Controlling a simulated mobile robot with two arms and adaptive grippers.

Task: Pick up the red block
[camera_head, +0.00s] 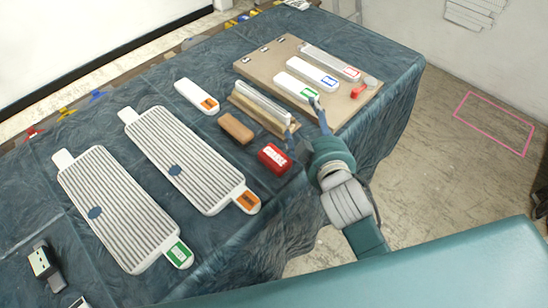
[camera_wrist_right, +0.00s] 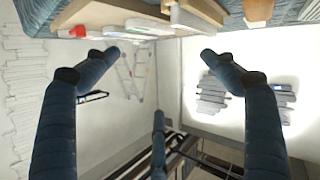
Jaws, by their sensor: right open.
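The red block (camera_head: 275,158), with white marking on its top, lies on the dark teal table cloth near the table's front edge, in the head view. My right gripper (camera_head: 305,124) is just to the right of it and a little further back, with its fingers apart. It is open and empty and does not touch the block. In the right wrist view the open fingers (camera_wrist_right: 160,54) have nothing between them. I cannot make out the red block with certainty there. My left gripper is not in view.
A brown block (camera_head: 236,129) and a tan rack (camera_head: 262,113) with a white bar stand beside the red block. A wooden board (camera_head: 262,69) with labelled white strips and a small red piece (camera_head: 358,91) is behind my right gripper. Two ribbed white panels (camera_head: 186,157) lie left.

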